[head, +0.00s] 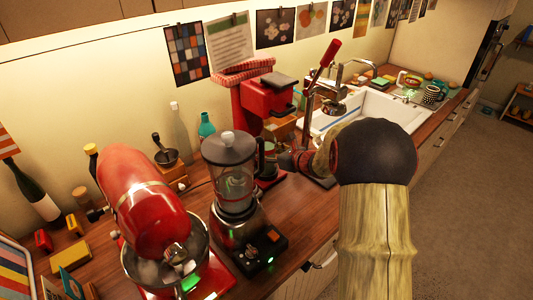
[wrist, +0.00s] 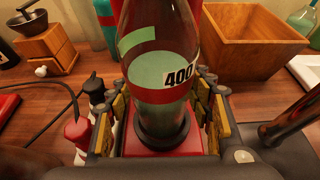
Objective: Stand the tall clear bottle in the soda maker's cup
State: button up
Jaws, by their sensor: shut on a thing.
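The tall clear bottle (wrist: 160,70), with a green label, a red band and a "400" mark, stands between my gripper's fingers (wrist: 160,120) in the wrist view. My gripper is shut on it, one finger set on each side. The bottle's lower end is at the soda maker's black round cup (wrist: 162,133), above a red base (wrist: 135,147). I cannot tell whether it rests fully inside. The red soda maker (head: 268,97) stands near the wall in the head view. My gripper (head: 288,160) is low in front of it, mostly hidden by my arm and the blender.
A blender (head: 232,175) and a red stand mixer (head: 145,190) stand close on the left. In the wrist view, a wooden grinder (wrist: 45,45) stands left and a wooden box (wrist: 245,40) right. The white sink (head: 385,110) lies beyond my arm.

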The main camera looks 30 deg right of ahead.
jog(key=shift+f+b, duration=0.5)
jog(key=shift+b, duration=0.2)
dwell(1.0)
jog(key=o, duration=1.5)
jog(key=shift+o, duration=1.4)
jog(key=shift+o, duration=0.6)
jog(key=shift+f, duration=0.1)
jog(key=shift+f, duration=0.1)
jog(key=v, duration=1.2)
jog(key=shift+s, duration=0.1)
